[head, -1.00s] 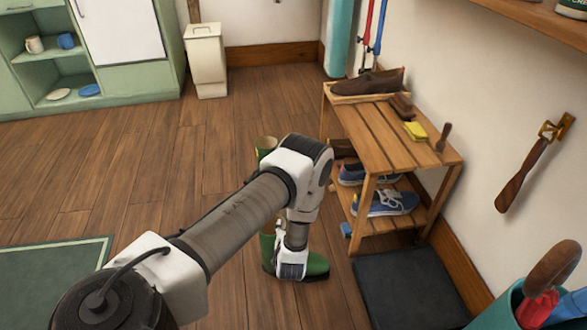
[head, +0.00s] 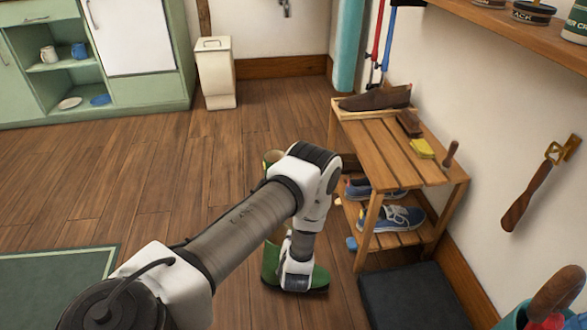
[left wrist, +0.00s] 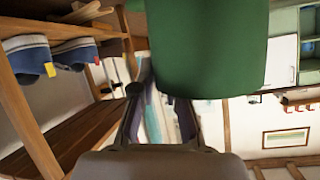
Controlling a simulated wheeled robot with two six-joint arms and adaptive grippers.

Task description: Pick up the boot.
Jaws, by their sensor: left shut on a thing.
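The green boot (head: 319,278) shows in the head view at the lower middle, partly hidden behind my left arm. Its toe points right, and its tan-edged top shows just left of my wrist. My left gripper (left wrist: 158,97) is shut on the boot, and its fingertips are mostly hidden in the head view. In the left wrist view the boot's green side (left wrist: 208,45) fills the upper middle, right against the fingers. I cannot tell whether the sole touches the floor. My right gripper is not in view.
A wooden shoe rack (head: 377,146) with shoes and brushes stands close to the boot's right. A dark mat (head: 410,300) lies in front of it. A cream bin (head: 215,75) and green cabinet (head: 150,90) are at the back.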

